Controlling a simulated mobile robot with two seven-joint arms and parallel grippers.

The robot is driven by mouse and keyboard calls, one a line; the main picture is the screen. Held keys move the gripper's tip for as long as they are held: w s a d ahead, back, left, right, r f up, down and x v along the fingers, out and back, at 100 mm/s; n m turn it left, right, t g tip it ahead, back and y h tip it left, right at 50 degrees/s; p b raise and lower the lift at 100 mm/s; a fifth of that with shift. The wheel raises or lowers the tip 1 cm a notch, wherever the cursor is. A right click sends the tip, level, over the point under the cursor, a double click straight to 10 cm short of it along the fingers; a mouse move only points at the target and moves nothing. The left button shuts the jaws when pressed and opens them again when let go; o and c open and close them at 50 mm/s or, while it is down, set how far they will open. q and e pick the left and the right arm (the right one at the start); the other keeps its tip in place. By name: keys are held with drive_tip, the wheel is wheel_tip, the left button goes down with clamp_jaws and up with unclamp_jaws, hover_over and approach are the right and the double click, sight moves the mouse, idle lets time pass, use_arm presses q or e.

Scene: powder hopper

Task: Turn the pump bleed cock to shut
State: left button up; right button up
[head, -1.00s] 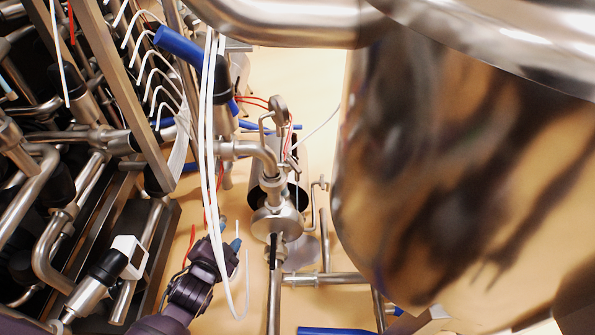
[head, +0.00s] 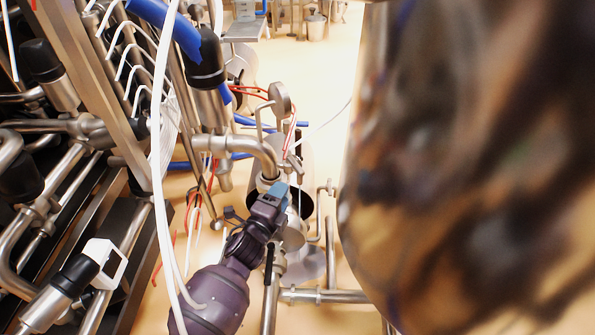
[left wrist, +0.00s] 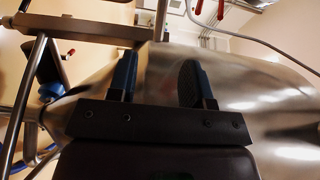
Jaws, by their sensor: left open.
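My left gripper (head: 278,190) is open in the head view, with nothing between its fingers. It is over the steel pump (head: 293,235) and covers part of it. A slim black handle (head: 269,262) stands on the pipework just below the pump body. I cannot tell for certain which fitting is the bleed cock. In the left wrist view the two fingers (left wrist: 158,78) are apart, in front of a broad shiny steel surface (left wrist: 245,85). My right gripper is not in view.
A large polished steel vessel (head: 450,180) fills the right of the head view. A frame with pipes and valves (head: 90,110) crowds the left. White hoses (head: 158,150) hang beside my left arm. Bare tan floor (head: 325,70) shows behind the pump.

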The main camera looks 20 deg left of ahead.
sight(296, 171)
use_arm(q)
drive_tip(key=w, duration=0.2)
drive_tip(key=w+b, duration=0.1)
drive_tip(key=w, duration=0.2)
drive_tip(key=w+d, duration=0.1)
drive_tip(key=w, duration=0.2)
drive_tip(key=shift+f+b, duration=0.2)
drive_tip(key=shift+b, duration=0.2)
drive_tip(key=shift+w+r, duration=0.15)
drive_tip(key=shift+w, duration=0.8)
drive_tip(key=shift+c, duration=0.2)
clamp_jaws()
